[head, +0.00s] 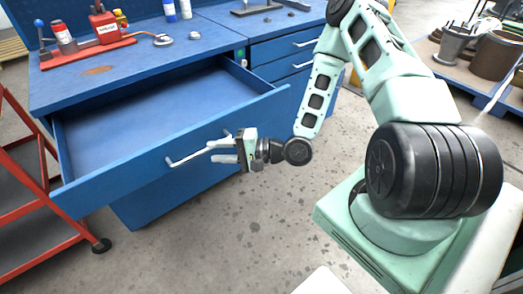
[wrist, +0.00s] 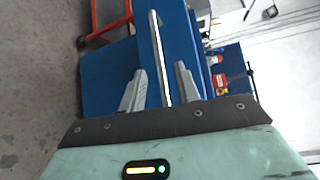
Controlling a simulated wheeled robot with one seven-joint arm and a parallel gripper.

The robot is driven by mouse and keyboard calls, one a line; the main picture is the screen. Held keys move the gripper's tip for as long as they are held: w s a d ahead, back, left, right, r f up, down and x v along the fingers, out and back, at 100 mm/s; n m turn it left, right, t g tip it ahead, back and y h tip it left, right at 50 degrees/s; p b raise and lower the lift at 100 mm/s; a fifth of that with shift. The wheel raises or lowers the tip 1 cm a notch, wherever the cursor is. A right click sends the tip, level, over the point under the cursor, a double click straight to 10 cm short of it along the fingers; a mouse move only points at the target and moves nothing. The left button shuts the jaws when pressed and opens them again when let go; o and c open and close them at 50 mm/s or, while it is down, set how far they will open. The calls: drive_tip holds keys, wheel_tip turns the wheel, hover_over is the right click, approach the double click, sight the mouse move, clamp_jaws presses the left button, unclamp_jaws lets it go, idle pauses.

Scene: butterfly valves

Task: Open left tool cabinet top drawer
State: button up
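The blue left tool cabinet (head: 130,62) stands at the left in the head view. Its top drawer (head: 150,118) is pulled far out, and its inside looks empty. A light metal bar handle (head: 183,161) runs along the drawer front. My gripper (head: 222,150) is at the right part of this handle. In the wrist view, the handle (wrist: 158,50) passes between the two fingers (wrist: 158,88), with a gap visible on both sides. The fingers look apart and not clamped on the bar.
A red cart frame (head: 22,165) stands close to the left of the drawer. Another bank of blue drawers (head: 290,60) adjoins at the right. Red tools and bottles (head: 105,28) stand on the cabinet top. The grey floor (head: 230,240) in front is clear.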

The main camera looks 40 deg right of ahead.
drive_tip(key=v, duration=1.2)
drive_tip(key=shift+b, duration=0.35)
drive_tip(key=shift+d, duration=0.1)
drive_tip(key=w+a+r+n+g+h+p, duration=0.35)
drive_tip(key=a+n+g+h, duration=0.35)
drive_tip(key=n, duration=0.4)
drive_tip(key=s+a+r+n+g+h, duration=0.2)
drive_tip(key=s+a+r, duration=0.3)
drive_tip(key=s+r, duration=0.3)
drive_tip(key=s+a+r+n+g+h+p, duration=0.1)
drive_tip(key=s+a+r+n+g+h, duration=0.1)
drive_tip(key=s+a+r+n, duration=0.3)
drive_tip(key=s+a+r, duration=0.1)
drive_tip(key=s+r, duration=0.2)
drive_tip(key=s, duration=0.2)
drive_tip(key=shift+r+g+p, duration=0.25)
drive_tip(key=shift+g+p, duration=0.05)
